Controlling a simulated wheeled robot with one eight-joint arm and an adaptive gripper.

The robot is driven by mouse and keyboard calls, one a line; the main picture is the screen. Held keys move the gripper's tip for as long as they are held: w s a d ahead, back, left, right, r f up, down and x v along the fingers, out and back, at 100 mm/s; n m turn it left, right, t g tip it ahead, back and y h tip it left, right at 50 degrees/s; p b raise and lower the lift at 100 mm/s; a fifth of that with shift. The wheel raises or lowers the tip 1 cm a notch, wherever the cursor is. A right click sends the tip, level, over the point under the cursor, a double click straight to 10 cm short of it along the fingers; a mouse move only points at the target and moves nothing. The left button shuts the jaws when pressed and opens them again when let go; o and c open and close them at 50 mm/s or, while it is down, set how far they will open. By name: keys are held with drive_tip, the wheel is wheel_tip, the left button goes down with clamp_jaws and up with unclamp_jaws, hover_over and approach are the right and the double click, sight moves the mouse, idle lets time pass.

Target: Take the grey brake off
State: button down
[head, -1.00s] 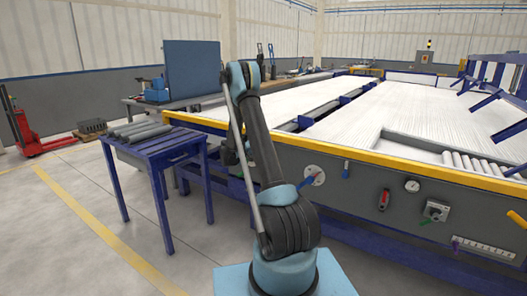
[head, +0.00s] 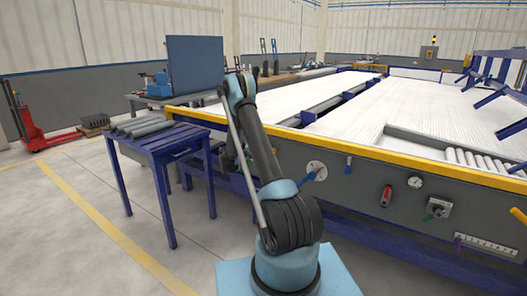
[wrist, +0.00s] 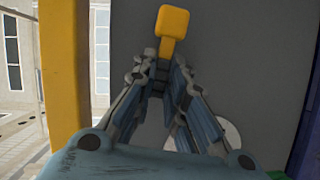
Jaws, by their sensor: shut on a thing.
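My gripper (wrist: 159,62) is in the wrist view, its two fingers converging on the stem of a handle with a yellow end (wrist: 172,22). It is shut on this handle, in front of a plain dark grey panel (wrist: 235,60). The yellow end sticks out beyond the fingertips, and the rest of the handle is hidden between the fingers. I cannot tell any grey brake part apart from the grey panel. In the head view my arm hides the gripper and handle.
The panel belongs to a long machine with a yellow front rail (head: 400,158). It carries a round white dial with a lever (head: 315,171), a red switch (head: 386,196) and a gauge (head: 415,182). A blue table (head: 165,142) with grey pipes stands left.

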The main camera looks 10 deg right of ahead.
drive_tip(key=shift+w+a+f, duration=0.1)
drive_tip(key=shift+w+a, duration=0.05)
drive_tip(key=shift+a, duration=0.15)
drive_tip(key=c, duration=1.7)
unclamp_jaws()
drive_tip(key=shift+o, duration=0.5)
drive_tip(key=shift+d, duration=0.15)
drive_tip(key=v, duration=1.2)
